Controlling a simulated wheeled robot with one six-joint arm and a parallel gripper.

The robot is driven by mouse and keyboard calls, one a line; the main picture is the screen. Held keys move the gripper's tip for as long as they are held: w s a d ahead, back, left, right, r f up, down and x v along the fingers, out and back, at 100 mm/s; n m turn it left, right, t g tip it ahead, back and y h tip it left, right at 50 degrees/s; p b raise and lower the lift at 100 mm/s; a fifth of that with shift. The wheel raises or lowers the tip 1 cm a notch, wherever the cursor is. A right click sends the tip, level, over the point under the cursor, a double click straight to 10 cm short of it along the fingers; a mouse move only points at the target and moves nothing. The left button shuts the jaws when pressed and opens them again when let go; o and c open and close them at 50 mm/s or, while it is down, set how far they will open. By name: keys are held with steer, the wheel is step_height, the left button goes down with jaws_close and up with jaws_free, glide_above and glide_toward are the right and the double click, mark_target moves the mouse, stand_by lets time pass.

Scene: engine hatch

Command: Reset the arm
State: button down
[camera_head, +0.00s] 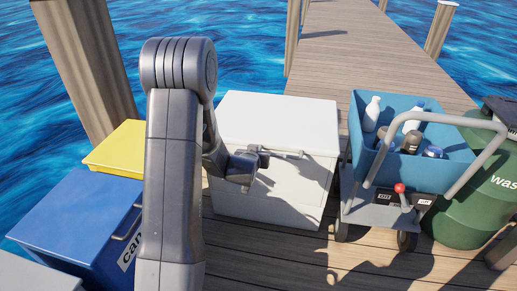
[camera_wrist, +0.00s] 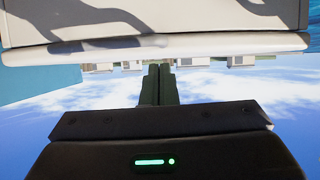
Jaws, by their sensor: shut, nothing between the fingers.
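My arm rises in front of the camera in the head view and bends at its top joint. My gripper (camera_head: 262,160) is in front of the white chest (camera_head: 280,120), near the front edge of its lid. In the wrist view my gripper (camera_wrist: 160,70) shows two dark fingers closed together, with nothing between them. The white chest's edge (camera_wrist: 160,48) fills the upper part of the wrist view, just beyond the fingertips. I cannot tell whether the fingers touch it. The chest's lid is down in the head view.
A blue cart (camera_head: 440,171) with bottles and a red-knobbed lever (camera_head: 400,188) stands right of the chest. A green waste barrel (camera_head: 480,205) is at far right. A blue bin (camera_head: 75,225) and a yellow box (camera_head: 115,148) are at left. The wooden dock (camera_head: 370,50) runs back, with water beside it.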

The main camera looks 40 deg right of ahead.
steer(key=s+a+f, duration=0.2)
steer(key=s+a, duration=0.1)
steer(key=a, duration=0.1)
steer(key=shift+s+a, duration=0.2)
steer(key=shift+s, duration=0.15)
steer(key=shift+d+r, duration=0.1)
glide_toward(261, 146)
steer(key=d+r, duration=0.1)
steer(key=w+d+f, duration=0.1)
steer(key=w+d+f+b, duration=0.1)
steer(key=shift+f, duration=0.35)
steer(key=shift+a, duration=0.1)
